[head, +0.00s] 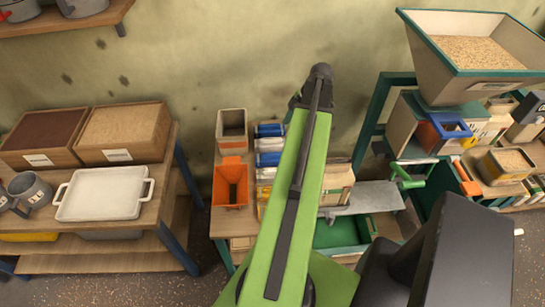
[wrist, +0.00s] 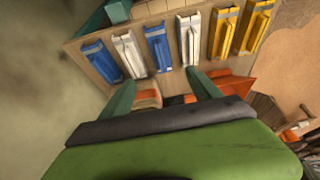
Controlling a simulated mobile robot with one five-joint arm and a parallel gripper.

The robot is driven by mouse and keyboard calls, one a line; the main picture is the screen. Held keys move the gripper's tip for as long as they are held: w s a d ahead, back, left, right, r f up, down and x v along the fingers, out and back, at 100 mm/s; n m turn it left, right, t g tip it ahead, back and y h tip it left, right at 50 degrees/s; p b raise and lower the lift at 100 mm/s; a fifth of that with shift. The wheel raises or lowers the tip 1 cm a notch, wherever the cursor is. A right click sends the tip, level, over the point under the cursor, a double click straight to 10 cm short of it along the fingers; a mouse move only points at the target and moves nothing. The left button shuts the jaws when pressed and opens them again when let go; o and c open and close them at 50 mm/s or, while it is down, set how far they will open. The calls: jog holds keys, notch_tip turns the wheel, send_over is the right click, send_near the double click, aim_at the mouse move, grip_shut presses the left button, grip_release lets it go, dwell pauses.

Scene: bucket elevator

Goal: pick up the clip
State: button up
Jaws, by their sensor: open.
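Several clips sit in a row on a wooden board (wrist: 91,73) in the wrist view: a blue clip (wrist: 101,60), a white clip (wrist: 130,55), another blue clip (wrist: 158,47), another white clip (wrist: 188,38), and yellow clips (wrist: 222,32) at the right. I cannot tell which one is meant. In the head view the row of clips (head: 268,145) shows partly behind my green arm. My gripper (wrist: 160,78) is open and empty, its two green fingers apart, pointing toward the row near the middle clips. My gripper is hidden in the head view.
An orange bin (head: 231,183) and a grey-brown box (head: 231,130) stand left of the clips. A white tray (head: 104,193) lies on the left bench. A hopper of grain (head: 480,50) and a green crank handle (head: 409,175) are at the right.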

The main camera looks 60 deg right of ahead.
aim_at(273, 153)
jog(key=b+x, duration=1)
jog(key=x, duration=0.1)
jog(key=shift+s+f, duration=0.2)
jog(key=shift+f, duration=0.05)
jog(key=shift+w+f+b, duration=0.2)
jog(key=shift+f+b, duration=0.15)
jog(key=shift+a+r, duration=0.1)
jog(key=b+x, duration=0.4)
jog(key=x, duration=0.1)
jog(key=shift+b, duration=0.4)
jog(key=c, duration=1.4)
jog(key=shift+c, duration=0.2)
jog(key=r+p, duration=0.5)
jog(key=shift+s+r+p, duration=0.15)
jog(key=shift+s+p, duration=0.1)
jog(key=shift+p, duration=0.1)
jog(key=s+d+r+p, duration=0.3)
jog(key=s+r+p, duration=0.2)
jog(key=s, duration=0.5)
jog(key=shift+s+d+r+p, duration=0.25)
jog(key=shift+s+r+p, duration=0.05)
jog(key=shift+r+p, duration=0.05)
